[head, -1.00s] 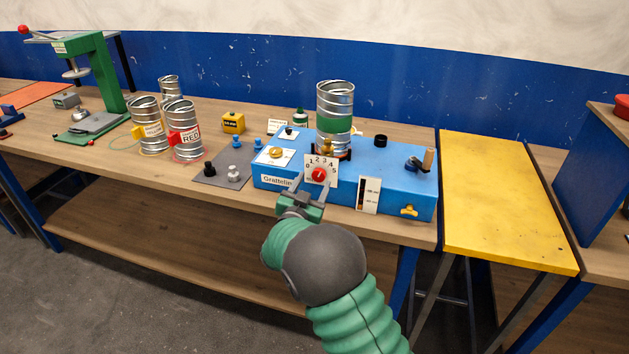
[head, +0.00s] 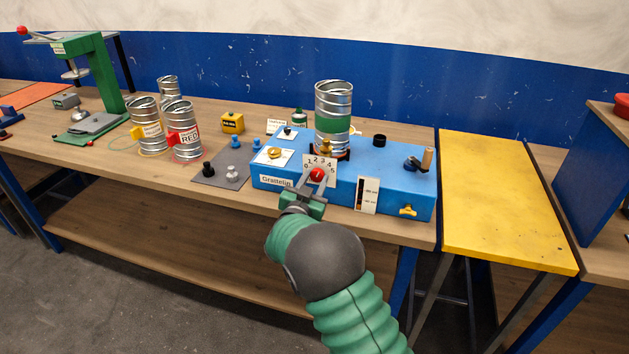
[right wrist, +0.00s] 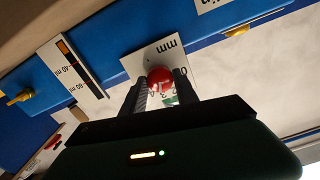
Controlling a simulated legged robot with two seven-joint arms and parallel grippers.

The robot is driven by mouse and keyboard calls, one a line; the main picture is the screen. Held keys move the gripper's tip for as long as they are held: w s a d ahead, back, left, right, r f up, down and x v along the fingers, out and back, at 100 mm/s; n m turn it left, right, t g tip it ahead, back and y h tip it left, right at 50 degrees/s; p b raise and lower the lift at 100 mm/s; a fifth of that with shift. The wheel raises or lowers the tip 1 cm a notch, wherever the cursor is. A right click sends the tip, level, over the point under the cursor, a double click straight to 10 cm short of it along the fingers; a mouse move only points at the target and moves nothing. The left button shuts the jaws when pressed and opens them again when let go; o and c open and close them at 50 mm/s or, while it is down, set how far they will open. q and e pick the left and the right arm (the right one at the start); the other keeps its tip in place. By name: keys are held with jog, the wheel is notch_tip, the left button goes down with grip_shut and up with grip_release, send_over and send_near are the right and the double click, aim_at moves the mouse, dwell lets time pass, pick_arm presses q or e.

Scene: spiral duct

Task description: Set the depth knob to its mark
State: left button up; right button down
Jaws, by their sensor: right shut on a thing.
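The depth knob (head: 317,174) is a small red knob on a white numbered dial plate (head: 329,163) on the front of the blue machine (head: 352,183). It also shows in the right wrist view (right wrist: 159,77), between my fingers. My right gripper (head: 315,182) is shut on the knob from the front. The dial's figures are partly hidden by the fingers, and I cannot read the knob's setting or see its mark clearly. My left gripper is not in view.
A spiral duct piece (head: 333,115) with a green band stands on the machine. A scale label (head: 367,195) and yellow valve (head: 408,211) are to the right. A grey mat (head: 213,178) with small knobs and several metal cans are left. A yellow table (head: 505,205) stands right.

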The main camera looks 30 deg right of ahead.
jog(key=shift+r+n+p, duration=0.25)
jog(key=shift+n+p, duration=0.05)
jog(key=shift+p, duration=0.2)
jog(key=shift+n+p, duration=0.3)
jog(key=shift+p, duration=0.05)
jog(key=shift+f, duration=0.25)
jog(key=c, duration=0.9)
grip_release()
jog(key=shift+w, duration=0.1)
jog(key=shift+c, duration=0.2)
jog(key=shift+a, duration=0.1)
jog(key=v, duration=1.6)
jog(key=shift+s+a+b, duration=0.25)
jog(key=shift+s+b, duration=0.05)
jog(key=shift+f, duration=0.1)
